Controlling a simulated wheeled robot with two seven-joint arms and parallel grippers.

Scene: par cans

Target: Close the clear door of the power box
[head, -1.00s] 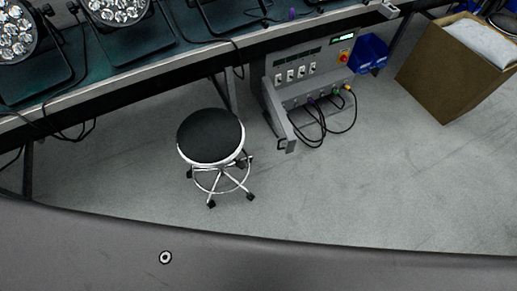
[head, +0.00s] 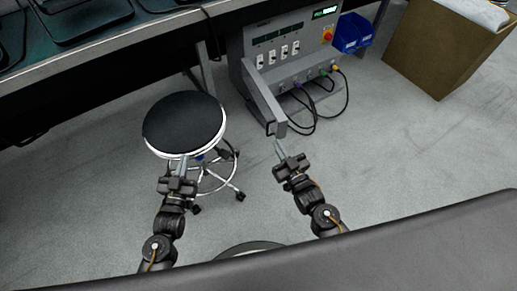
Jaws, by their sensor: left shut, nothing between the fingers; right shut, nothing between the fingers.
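The grey power box (head: 290,72) stands on the floor under the bench, with white switches, a small green display and cables plugged in low on its front. Its door (head: 264,100) is swung open from the left side and sticks out towards me; its grey frame shows, the clear pane is hard to see. My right gripper (head: 279,148) is shut and empty, just below the door's free end in the picture; I cannot tell whether they touch. My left gripper (head: 183,165) is shut and empty, in front of the stool's seat edge.
A round black stool (head: 185,122) on casters stands left of the box, close to my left gripper. The bench (head: 110,52) runs along the top left. Blue bins (head: 352,33) and a cardboard box (head: 438,48) are at the right. The floor at right is clear.

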